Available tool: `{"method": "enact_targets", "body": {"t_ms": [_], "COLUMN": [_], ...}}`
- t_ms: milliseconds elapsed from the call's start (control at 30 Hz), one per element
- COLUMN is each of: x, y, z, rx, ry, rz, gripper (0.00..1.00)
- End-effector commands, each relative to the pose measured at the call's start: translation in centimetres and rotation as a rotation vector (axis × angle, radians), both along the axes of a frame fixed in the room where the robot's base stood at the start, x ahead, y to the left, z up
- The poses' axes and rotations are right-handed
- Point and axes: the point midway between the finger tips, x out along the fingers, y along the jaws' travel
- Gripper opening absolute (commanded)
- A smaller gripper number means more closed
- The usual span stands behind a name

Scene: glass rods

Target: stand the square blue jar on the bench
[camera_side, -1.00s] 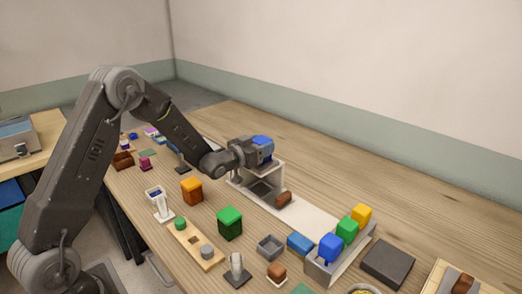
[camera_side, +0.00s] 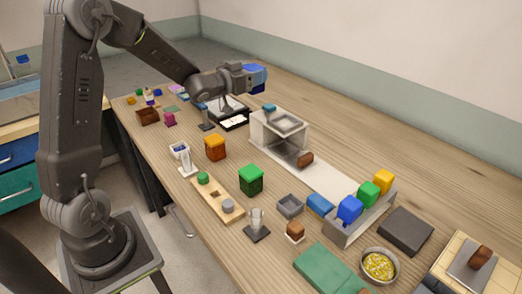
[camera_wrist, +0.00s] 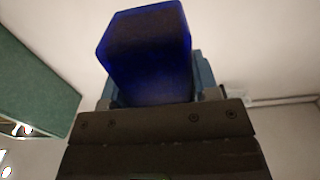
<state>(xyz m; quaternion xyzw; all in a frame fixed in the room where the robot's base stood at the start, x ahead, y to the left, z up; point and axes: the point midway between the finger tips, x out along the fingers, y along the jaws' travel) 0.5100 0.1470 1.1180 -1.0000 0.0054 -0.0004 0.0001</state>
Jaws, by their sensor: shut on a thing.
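The square blue jar (camera_side: 257,76) is held in the air above the bench (camera_side: 345,155). In the side view only part of it shows beyond my gripper (camera_side: 250,78); the rest is hidden. In the wrist view the dark blue jar (camera_wrist: 145,50) sticks out between the two jaws of my gripper (camera_wrist: 155,92), which are shut on it. My gripper points level toward the right in the side view. I cannot tell which end of the jar is its mouth. No bench surface touches the jar.
A clear-walled box (camera_side: 281,130) stands below and to the right, with a small blue piece (camera_side: 269,107) by its top. An orange jar (camera_side: 215,148) and green jar (camera_side: 251,180) stand nearer. A rack (camera_side: 350,226) holds coloured blocks. Bench behind the box is clear.

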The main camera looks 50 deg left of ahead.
Motion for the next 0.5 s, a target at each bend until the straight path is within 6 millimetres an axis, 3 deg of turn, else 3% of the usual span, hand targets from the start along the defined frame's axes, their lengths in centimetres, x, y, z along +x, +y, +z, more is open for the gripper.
{"method": "enact_targets", "body": {"t_ms": [133, 300, 500], "x": [1.6, 2.3, 1.6], "y": [-6.3, -13.8, -19.7], "z": [-1.3, -3.5, -5.8], "rx": [-0.004, -0.002, 0.001], "ry": [0.003, 0.006, 0.004], "rz": [-0.034, -0.035, -0.011], "gripper": [0.24, 0.24, 0.24]}}
